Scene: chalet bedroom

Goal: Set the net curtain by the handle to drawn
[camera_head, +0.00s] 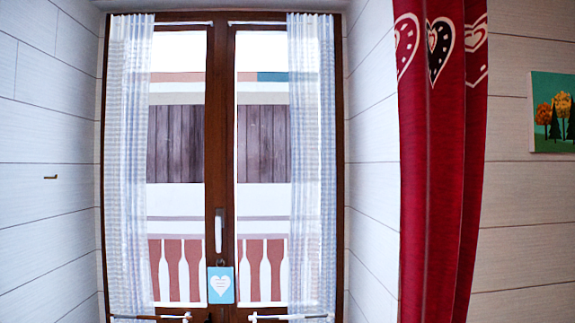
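Two sheer white net curtains hang on the glazed double door. The left net curtain (128,160) is gathered in folds at the outer left side of the left pane. The right net curtain (312,160) is gathered at the outer right side of the right pane. Most of each pane is uncovered towards the middle. A pale upright handle (218,231) sits on the brown middle frame between the panes. Neither of my grippers is in view.
Thin rods (150,317) cross the leaves low down. A long red curtain with heart motifs (440,170) hangs on the right. Beyond it is a tree picture (553,112) on the plank wall.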

